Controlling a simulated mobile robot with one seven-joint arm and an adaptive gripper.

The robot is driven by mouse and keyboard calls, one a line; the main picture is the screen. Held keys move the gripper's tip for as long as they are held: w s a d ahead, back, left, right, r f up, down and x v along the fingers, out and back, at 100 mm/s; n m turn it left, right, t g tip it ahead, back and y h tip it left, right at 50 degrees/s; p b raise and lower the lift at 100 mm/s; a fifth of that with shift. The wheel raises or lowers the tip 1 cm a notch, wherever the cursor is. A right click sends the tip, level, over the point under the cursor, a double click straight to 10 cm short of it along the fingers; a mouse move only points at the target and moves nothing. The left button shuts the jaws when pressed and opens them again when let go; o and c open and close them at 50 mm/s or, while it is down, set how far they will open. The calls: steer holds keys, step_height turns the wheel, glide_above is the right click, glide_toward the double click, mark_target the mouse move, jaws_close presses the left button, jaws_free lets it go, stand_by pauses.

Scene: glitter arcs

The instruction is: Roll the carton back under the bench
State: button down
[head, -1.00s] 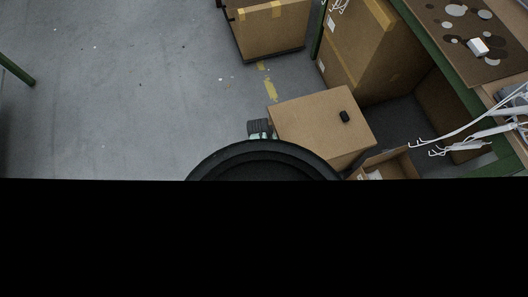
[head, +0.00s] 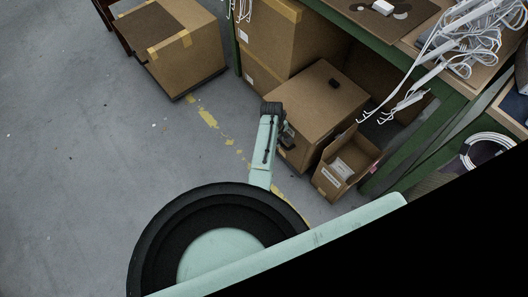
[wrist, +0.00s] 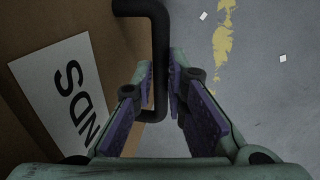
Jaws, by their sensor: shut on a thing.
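In the wrist view the carton's face (wrist: 85,25) fills the left side, with a white label (wrist: 68,95) in black letters. A black bar handle (wrist: 154,40) stands off that face. My gripper (wrist: 160,95) has its fingers on either side of the handle and is shut on it. In the head view my gripper (head: 287,138) is at the carton's front, partly hidden.
A tall carton (head: 268,45) stands left of it, and a small open box (head: 345,165) stands close on its right. Another carton (head: 185,50) stands further left. White cables (head: 415,85) hang over the bench edge. The grey floor at left is clear.

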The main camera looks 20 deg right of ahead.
steer(key=d, duration=0.1)
steer(key=w+d+b, duration=0.1)
steer(key=d, duration=0.1)
steer(key=d+b, duration=0.1)
steer(key=d, duration=0.1)
steer(key=shift+w+d+f, duration=0.1)
steer(key=shift+w+d, duration=0.1)
steer(key=shift+w, duration=0.1)
steer(key=shift+w+d+r+b, duration=0.15)
steer(key=shift+d+r+b, duration=0.05)
steer(key=shift+b, duration=0.1)
steer(key=c, duration=1.7)
jaws_free()
steer(key=shift+d, duration=0.1)
steer(key=shift+o, duration=0.5)
steer(key=r, duration=0.4)
steer(key=a+r, duration=0.1)
steer(key=r, duration=0.2)
steer(key=a+r, duration=0.1)
steer(key=r, duration=0.3)
steer(key=shift+s+a+r, duration=0.15)
steer(key=shift+s+r, duration=0.2)
